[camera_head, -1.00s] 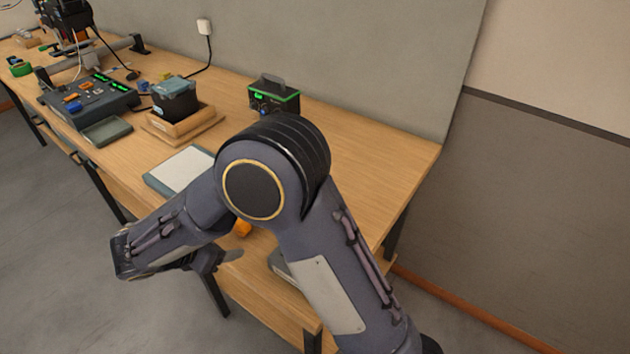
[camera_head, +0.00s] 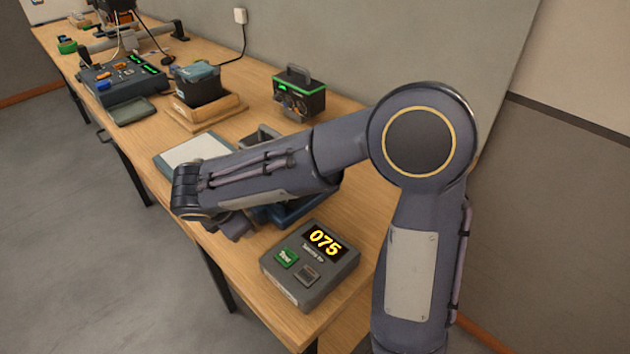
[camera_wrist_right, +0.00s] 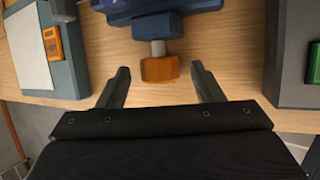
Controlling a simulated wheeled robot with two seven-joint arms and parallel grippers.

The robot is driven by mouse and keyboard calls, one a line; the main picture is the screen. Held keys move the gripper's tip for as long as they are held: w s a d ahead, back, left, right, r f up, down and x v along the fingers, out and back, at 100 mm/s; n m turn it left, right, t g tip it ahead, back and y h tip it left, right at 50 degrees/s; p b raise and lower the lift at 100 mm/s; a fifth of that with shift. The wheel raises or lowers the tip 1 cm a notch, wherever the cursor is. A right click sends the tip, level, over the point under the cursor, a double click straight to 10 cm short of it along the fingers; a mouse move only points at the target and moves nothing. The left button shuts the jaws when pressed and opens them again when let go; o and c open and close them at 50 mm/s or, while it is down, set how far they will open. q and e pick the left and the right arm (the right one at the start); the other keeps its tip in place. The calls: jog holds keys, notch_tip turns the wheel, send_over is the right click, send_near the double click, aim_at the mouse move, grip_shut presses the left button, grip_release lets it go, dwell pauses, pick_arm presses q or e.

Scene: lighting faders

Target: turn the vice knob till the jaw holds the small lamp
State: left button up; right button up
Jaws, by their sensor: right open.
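The blue vice (camera_head: 285,212) stands near the bench's front edge, mostly hidden behind my right arm in the head view. In the right wrist view the vice body (camera_wrist_right: 150,15) is at the top, and its orange knob (camera_wrist_right: 160,70) sticks out towards me on a short metal shaft. My right gripper (camera_wrist_right: 160,74) is open, with one finger on each side of the knob and a visible gap on both sides. I cannot make out the small lamp or the jaw's grip in either view. My left gripper is not in view.
A grey box (camera_head: 288,292) with a yellow "075" display and a green button stands right of the vice. A white-topped pad (camera_head: 198,150) lies left of it. Behind are a black-green unit (camera_head: 298,98), a wooden tray (camera_head: 182,121) and a fader console (camera_head: 122,84).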

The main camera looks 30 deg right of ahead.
jog(key=shift+x, duration=1)
jog(key=shift+s+r+g+p, duration=0.1)
jog(key=shift+r+g+p, duration=0.45)
jog(key=shift+p, duration=0.7)
jog(key=g+p, duration=0.2)
jog(key=p, duration=0.3)
jog(key=w+n+g+h+p, duration=0.1)
jog(key=g+p, duration=0.2)
jog(key=p, duration=0.2)
jog(key=shift+a+f, duration=0.15)
jog(key=shift+w+a+g, duration=0.15)
jog(key=shift+g, duration=0.2)
notch_tip(320, 180, up, 8)
jog(key=a, duration=0.2)
jog(key=s+d+r+m+t+y+p, duration=0.1)
jog(key=s+d+r+m+t+y, duration=0.1)
jog(key=s+r+m, duration=0.4)
jog(key=s+d+r+m+t+y+p, duration=0.2)
jog(key=s+d+r+m+y, duration=0.2)
jog(key=s+m, duration=0.5)
jog(key=s+d+r, duration=0.2)
jog(key=s+d, duration=0.1)
jog(key=s, duration=0.1)
jog(key=shift+s+d+r+m+y, duration=0.2)
jog(key=shift+r+m+y, duration=0.05)
jog(key=shift+m+y, duration=0.05)
